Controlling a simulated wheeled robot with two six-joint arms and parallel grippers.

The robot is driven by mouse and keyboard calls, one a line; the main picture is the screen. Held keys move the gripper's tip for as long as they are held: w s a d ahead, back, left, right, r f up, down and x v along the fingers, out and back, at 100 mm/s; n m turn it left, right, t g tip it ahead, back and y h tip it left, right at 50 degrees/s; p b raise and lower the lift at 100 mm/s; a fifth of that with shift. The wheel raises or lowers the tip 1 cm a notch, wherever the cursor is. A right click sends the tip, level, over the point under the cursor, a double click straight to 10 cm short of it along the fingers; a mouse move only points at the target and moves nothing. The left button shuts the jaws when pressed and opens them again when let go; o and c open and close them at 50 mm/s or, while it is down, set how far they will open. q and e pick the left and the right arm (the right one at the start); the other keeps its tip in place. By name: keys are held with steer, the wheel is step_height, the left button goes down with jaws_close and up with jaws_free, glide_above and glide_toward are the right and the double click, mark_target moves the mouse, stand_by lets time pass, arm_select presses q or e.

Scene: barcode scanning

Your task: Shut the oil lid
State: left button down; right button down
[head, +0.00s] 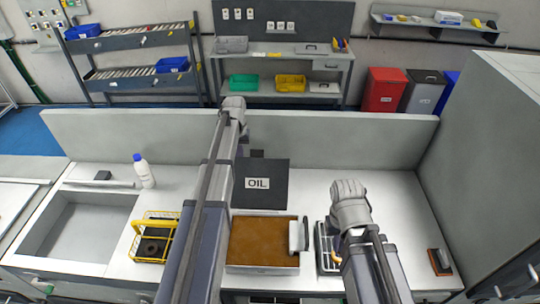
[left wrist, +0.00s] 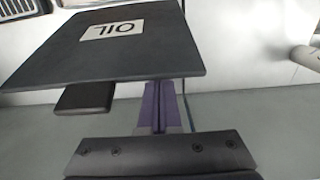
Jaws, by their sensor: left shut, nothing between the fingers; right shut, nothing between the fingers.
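The oil lid (head: 261,190) is a dark flat panel with a white OIL label. It stands raised at the back edge of an open fryer of brown oil (head: 262,240). A small dark tab (head: 257,153) sticks out at its top edge. The lid (left wrist: 120,60) also shows in the left wrist view, its label upside down, with the tab (left wrist: 85,97) below it. My left gripper (left wrist: 165,152) is shut and empty, apart from the lid. In the head view my left arm reaches past the lid's left side. My right gripper (head: 350,205) is shut and empty, right of the lid.
A yellow wire basket (head: 158,235) stands left of the fryer beside a sink. A white bottle (head: 143,171) stands behind it. A metal rack (head: 327,248) lies right of the fryer, partly hidden by my right arm. The counter farther right is mostly clear. A low partition (head: 330,137) runs behind.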

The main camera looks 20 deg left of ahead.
arm_select(q)
steer(key=s+d+r+p, duration=0.1)
steer(key=s+r, duration=0.1)
steer(key=s, duration=0.4)
steer(key=shift+s+d+p, duration=0.25)
steer(key=shift+d+p, duration=0.05)
steer(key=shift+p, duration=0.1)
steer(key=s+d, duration=0.1)
steer(key=s, duration=0.5)
steer(key=shift+d, duration=0.3)
steer(key=shift+f, duration=0.1)
steer(key=s+d+f+b, duration=0.1)
steer(key=s+f+b, duration=0.1)
steer(key=s, duration=0.3)
steer(key=shift+s+d, duration=0.25)
steer(key=shift+s, duration=0.1)
steer(key=shift+f, duration=0.1)
